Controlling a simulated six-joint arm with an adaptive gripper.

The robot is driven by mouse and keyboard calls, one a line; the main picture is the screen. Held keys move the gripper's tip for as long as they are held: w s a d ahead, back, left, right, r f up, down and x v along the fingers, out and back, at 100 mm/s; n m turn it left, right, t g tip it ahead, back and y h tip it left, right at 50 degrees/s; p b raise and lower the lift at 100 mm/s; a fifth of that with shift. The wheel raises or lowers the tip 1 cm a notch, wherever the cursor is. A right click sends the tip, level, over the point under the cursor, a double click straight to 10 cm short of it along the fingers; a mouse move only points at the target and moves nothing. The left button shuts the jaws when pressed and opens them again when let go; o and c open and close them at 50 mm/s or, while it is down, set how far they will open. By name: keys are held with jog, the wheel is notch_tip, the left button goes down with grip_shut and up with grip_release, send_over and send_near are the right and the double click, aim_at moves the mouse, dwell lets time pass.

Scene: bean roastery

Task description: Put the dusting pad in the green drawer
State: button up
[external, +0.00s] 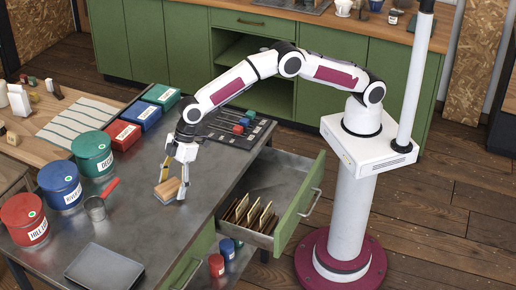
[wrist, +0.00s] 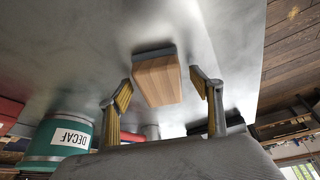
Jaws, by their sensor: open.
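The dusting pad (external: 168,191), a wooden block with a dark grey layer on one side, lies on the metal table (external: 140,215). In the wrist view the pad (wrist: 157,80) sits just beyond and between my fingertips. My gripper (external: 174,184) points down at the pad, its fingers on either side. In the wrist view my gripper (wrist: 161,92) is open, with gaps to the wood. The green drawer (external: 301,205) is pulled out at the table's right side. Several upright brown packets or dividers stand in its front part, and its back part is bare.
Green (external: 93,154), blue (external: 59,184) and red (external: 24,218) canisters stand at the table's left, with a red-handled scoop (external: 97,206) beside them. A grey tray (external: 104,270) lies at the front. Coloured boxes (external: 123,135) and a dark control panel (external: 235,128) are behind.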

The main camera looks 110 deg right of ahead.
aim_at(169, 186)
dwell(0.5)
jog(key=c, duration=1.3)
jog(key=shift+c, duration=0.2)
jog(key=shift+r, duration=0.2)
jog(key=shift+r, duration=1.6)
jog(key=shift+s+d, duration=1.15)
jog(key=shift+s, duration=1.6)
jog(key=shift+s+d, duration=1.15)
jog(key=shift+s, duration=1.6)
jog(key=shift+s+d, duration=1.15)
jog(key=shift+s, duration=1.6)
